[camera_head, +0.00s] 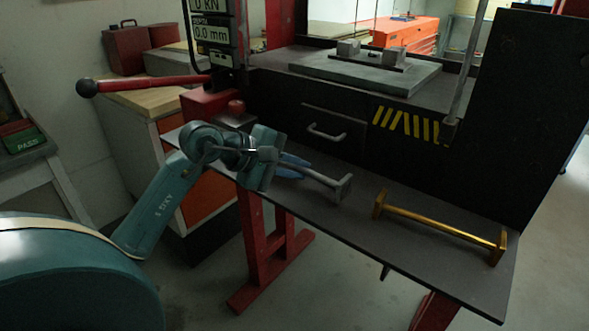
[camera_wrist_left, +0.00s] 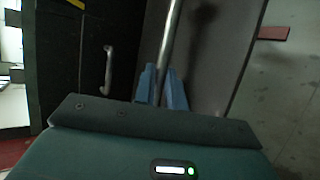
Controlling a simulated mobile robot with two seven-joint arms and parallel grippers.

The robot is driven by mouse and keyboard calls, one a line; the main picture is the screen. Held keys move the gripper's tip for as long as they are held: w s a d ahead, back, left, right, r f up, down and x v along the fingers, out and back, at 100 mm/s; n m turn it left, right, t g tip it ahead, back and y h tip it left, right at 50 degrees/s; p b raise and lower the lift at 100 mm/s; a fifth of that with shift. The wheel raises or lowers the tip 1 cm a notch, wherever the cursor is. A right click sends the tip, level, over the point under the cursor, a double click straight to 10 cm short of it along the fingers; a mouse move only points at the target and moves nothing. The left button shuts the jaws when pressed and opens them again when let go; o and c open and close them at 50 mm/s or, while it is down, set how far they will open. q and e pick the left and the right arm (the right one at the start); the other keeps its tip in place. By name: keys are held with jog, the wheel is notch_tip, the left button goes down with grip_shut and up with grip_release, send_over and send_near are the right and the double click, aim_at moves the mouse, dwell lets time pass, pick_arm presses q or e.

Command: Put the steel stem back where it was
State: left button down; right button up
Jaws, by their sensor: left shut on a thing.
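My left gripper (camera_head: 298,172) reaches over the narrow grey shelf with its blue fingers shut on the steel stem (camera_head: 326,181). The stem is a thin bare-metal rod with a wider block at its right end. In the left wrist view the rod (camera_wrist_left: 171,35) runs up and away from between the blue fingers (camera_wrist_left: 162,88). Its other end is hidden by the gripper. I cannot tell whether the stem touches the shelf or hangs just above it. My right gripper is not in view.
A brass bar with end plates (camera_head: 440,227) lies on the right half of the grey shelf (camera_head: 345,222). Behind it stands the black press cabinet with a drawer handle (camera_head: 326,133) and yellow stripes. A red lever (camera_head: 150,84) sticks out at upper left. The shelf's front edge is open to the floor.

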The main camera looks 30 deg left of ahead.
pick_arm(q)
jog(key=shift+f, duration=0.25)
jog(key=shift+f, duration=0.1)
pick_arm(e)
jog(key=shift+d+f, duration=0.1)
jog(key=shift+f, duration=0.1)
pick_arm(q)
jog(key=shift+f+b, duration=0.3)
jog(key=shift+b, duration=0.3)
jog(key=shift+f+b, duration=0.2)
jog(key=shift+b, duration=0.15)
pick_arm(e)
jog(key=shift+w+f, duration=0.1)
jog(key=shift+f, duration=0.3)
pick_arm(q)
jog(key=c, duration=1.6)
grip_release()
jog(key=shift+o, duration=0.6)
jog(key=shift+f, duration=0.2)
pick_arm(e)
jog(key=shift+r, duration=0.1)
